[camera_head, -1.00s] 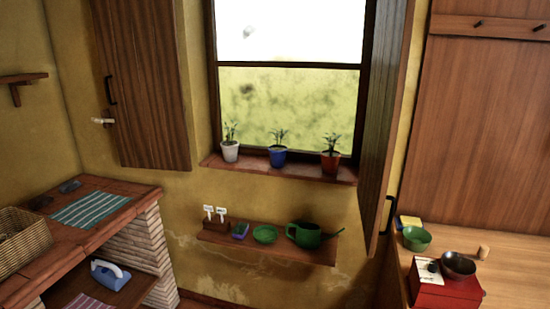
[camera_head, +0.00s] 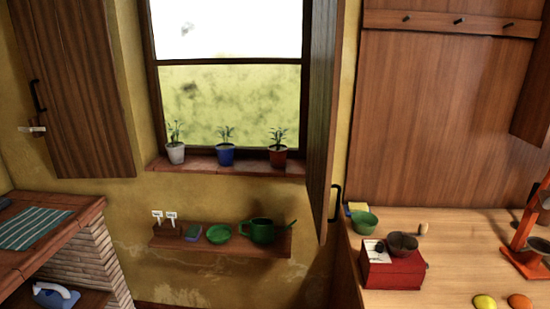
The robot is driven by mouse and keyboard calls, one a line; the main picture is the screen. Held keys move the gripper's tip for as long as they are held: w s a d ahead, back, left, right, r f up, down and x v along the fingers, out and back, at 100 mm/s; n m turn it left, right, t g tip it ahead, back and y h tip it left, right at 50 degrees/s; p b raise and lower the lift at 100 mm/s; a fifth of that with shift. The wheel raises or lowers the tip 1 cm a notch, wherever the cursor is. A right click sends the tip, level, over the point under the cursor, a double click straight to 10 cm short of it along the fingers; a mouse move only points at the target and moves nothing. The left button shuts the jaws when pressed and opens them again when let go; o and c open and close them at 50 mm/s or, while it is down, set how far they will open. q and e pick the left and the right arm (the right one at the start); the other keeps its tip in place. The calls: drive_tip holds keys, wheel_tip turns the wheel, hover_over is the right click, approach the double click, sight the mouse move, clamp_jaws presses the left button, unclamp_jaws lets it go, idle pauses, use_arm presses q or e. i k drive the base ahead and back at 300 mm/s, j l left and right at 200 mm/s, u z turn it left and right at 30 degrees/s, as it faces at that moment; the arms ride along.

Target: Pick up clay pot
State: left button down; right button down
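Three potted plants stand upright in a row on the window sill (camera_head: 225,170). A white pot (camera_head: 175,154) is at the left, a blue pot (camera_head: 226,155) in the middle, and a reddish-brown pot (camera_head: 277,157), clay in colour, at the right near the open shutter. Each holds a small green plant. Neither of my grippers shows in this view, so I cannot see whether they are open or shut.
A shelf (camera_head: 222,242) below the sill holds a green watering can (camera_head: 262,231) and a green bowl (camera_head: 219,234). The open wooden shutter (camera_head: 321,125) sticks out right of the sill. A wooden counter (camera_head: 450,270) at right carries a red box (camera_head: 393,270). A brick counter (camera_head: 84,224) is at left.

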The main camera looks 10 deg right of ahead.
sight(277, 158)
drive_tip(key=z, duration=0.2)
drive_tip(key=i+j+z, duration=0.55)
drive_tip(key=j, duration=0.15)
drive_tip(key=i+j+z, duration=0.3)
drive_tip(key=k+j, duration=0.1)
